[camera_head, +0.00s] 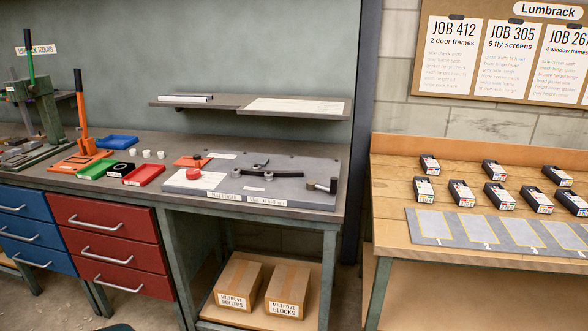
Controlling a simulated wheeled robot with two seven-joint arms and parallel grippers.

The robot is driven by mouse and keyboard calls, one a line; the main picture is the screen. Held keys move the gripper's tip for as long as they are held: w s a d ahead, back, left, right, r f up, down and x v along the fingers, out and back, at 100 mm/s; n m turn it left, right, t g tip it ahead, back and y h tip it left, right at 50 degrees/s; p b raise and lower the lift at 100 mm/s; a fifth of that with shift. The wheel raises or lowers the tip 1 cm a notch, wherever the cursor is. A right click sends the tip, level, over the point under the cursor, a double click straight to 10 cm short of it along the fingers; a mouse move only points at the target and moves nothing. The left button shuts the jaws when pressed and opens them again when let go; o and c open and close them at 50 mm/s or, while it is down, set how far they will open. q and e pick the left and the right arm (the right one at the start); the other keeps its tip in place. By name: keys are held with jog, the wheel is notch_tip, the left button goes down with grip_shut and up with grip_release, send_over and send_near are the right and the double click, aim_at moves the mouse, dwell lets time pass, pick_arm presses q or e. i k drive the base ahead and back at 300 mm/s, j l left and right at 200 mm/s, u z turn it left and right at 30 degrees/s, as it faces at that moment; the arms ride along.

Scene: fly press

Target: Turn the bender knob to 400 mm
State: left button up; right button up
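The bender is a grey plate (300,170) lying on the workbench, with a dark curved bar (275,174) and a lever with a dark grip (322,186) on it. A red round knob (193,174) sits at its left end on a white card (209,181); this looks like the bender knob. The markings on the card are too small to read, so its setting cannot be told. Labels (223,197) run along the plate's front edge. Neither of my grippers is in view.
A low shelf (250,104) hangs behind. A wooden table (395,190) with several small boxes stands right.

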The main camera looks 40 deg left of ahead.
aim_at(194, 173)
jog(key=u, duration=1.1)
